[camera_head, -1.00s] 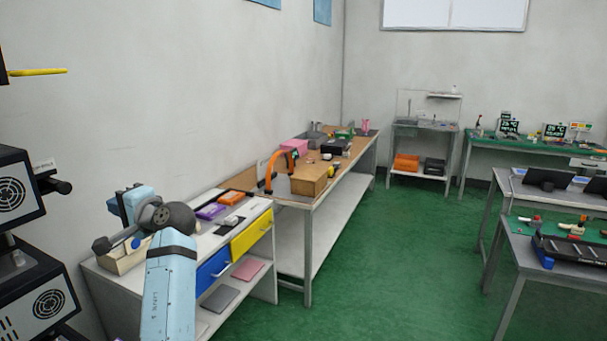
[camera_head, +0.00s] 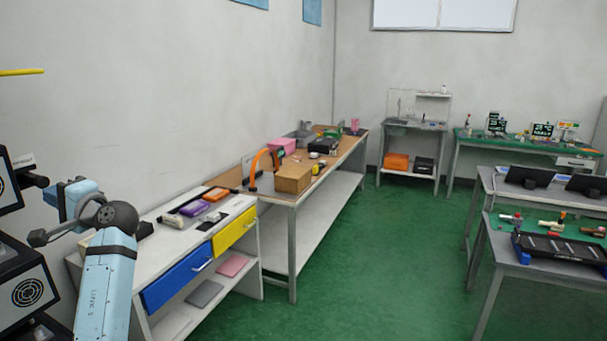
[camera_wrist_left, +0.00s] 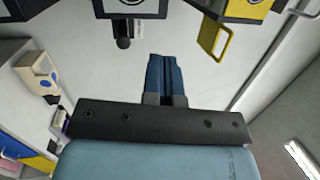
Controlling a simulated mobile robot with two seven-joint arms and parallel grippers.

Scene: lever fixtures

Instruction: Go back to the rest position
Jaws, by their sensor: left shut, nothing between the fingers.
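My left arm (camera_head: 105,270) rises at the lower left of the head view, with a light blue link and dark joints, bent near its top. In the left wrist view my left gripper (camera_wrist_left: 166,75) has its two dark blue fingers pressed together with nothing between them. The fingers hang in free space, apart from the fixtures. A black fixture with a knob (camera_wrist_left: 123,42) and a yellow handle (camera_wrist_left: 213,40) show beyond them. In the head view the left fingertips cannot be made out clearly. My right gripper is in neither view.
Dark lever boxes (camera_head: 28,290) stand at the left edge, with a yellow lever (camera_head: 20,72) above. A white cabinet (camera_head: 165,240) with blue and yellow drawers is behind my left arm. A long workbench (camera_head: 325,175) runs along the wall. Green floor (camera_head: 390,260) is open right of centre.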

